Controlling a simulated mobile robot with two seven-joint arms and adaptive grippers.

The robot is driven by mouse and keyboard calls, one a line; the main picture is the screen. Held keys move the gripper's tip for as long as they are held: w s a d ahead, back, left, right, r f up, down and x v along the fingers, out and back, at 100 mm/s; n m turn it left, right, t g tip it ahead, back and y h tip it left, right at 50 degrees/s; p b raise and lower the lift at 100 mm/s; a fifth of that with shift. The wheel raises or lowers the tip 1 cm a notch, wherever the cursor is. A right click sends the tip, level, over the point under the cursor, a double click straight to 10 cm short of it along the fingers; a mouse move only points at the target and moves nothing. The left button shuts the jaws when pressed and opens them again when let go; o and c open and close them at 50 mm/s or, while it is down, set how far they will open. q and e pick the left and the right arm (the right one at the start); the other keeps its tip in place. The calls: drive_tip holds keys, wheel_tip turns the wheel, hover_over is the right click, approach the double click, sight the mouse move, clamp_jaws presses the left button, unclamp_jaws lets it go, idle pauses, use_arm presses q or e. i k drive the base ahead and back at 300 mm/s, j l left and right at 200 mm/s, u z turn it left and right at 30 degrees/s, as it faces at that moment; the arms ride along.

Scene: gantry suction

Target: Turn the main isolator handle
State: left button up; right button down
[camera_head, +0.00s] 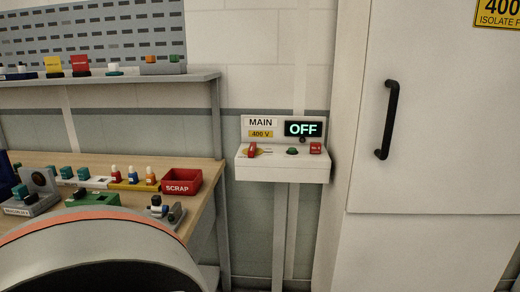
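The main isolator panel (282,175) is a white box on a post against the wall, between the workbench and a tall cabinet. Its upright back carries a MAIN label, a yellow 400 V label and a display (303,129) reading OFF in green. A small red handle (252,150) sits on a yellow-marked spot at the left of its top. A green button (292,151) and a small red block (315,148) are to its right. Neither of my grippers shows in the head view.
A wooden bench (205,205) on the left holds a red SCRAP bin (182,182), green and yellow fixtures and small parts. A shelf (110,80) runs above it. The cabinet's black door handle (388,120) is at the right.

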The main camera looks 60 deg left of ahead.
sight(251, 152)
drive_tip(key=i+j+u, duration=0.2)
drive_tip(key=i, duration=0.3)
drive_tip(key=i+j+u, duration=0.15)
drive_tip(key=i, duration=0.3)
